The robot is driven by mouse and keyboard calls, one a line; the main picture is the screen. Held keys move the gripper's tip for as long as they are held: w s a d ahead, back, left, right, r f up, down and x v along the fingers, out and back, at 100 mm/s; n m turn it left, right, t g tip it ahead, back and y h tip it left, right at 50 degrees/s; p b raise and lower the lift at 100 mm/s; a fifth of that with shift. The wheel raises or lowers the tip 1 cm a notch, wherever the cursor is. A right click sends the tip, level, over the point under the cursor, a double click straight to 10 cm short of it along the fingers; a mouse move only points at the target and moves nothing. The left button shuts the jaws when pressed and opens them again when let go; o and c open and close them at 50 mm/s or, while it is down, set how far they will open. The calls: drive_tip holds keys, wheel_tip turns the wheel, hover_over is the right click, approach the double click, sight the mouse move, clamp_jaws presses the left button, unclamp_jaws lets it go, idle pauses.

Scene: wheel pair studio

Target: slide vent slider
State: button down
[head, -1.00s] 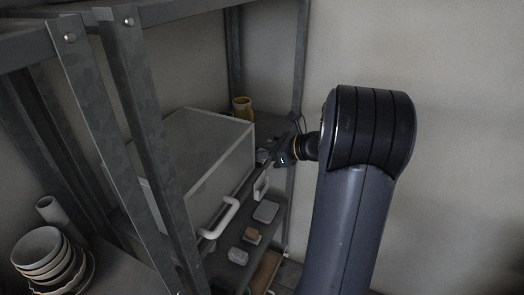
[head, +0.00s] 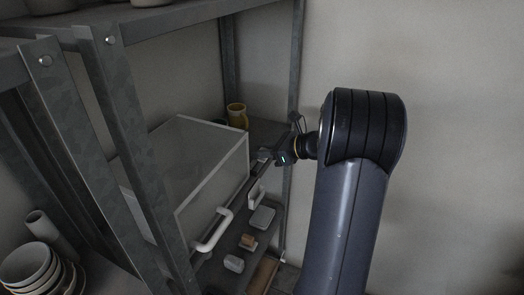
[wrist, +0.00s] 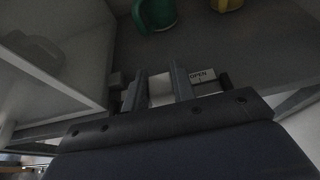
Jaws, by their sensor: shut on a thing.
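My gripper (wrist: 160,90) is shut on a small pale knob (wrist: 161,88), which shows between its two fingers in the wrist view. I take this knob to be the vent slider's. In the head view my gripper (head: 272,156) is beside the right end of a pale, clear-sided box (head: 212,165) on the shelf. The slider itself is too small and too dark to make out in the head view.
The box has a white handle (head: 214,232) in front. A yellow cup (head: 237,115) stands behind it, and a green cup (wrist: 156,14) shows in the wrist view. Grey shelf posts (head: 133,145) stand at left. Stacked bowls (head: 35,268) are lower left.

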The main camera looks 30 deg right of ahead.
drive_tip(key=c, duration=1.4)
unclamp_jaws()
drive_tip(key=shift+c, duration=0.2)
drive_tip(key=b+v, duration=0.1)
drive_tip(key=v, duration=1)
drive_tip(key=shift+w+f, duration=0.1)
drive_tip(key=p+x, duration=0.1)
drive_tip(key=x, duration=0.9)
drive_tip(key=shift+w+a, duration=0.2)
drive_tip(key=shift+a, duration=0.1)
drive_tip(key=shift+a+f, duration=0.1)
drive_tip(key=shift+f, duration=0.05)
drive_tip(key=shift+s+a, duration=0.15)
drive_tip(key=shift+s, duration=0.05)
drive_tip(key=shift+w, duration=0.1)
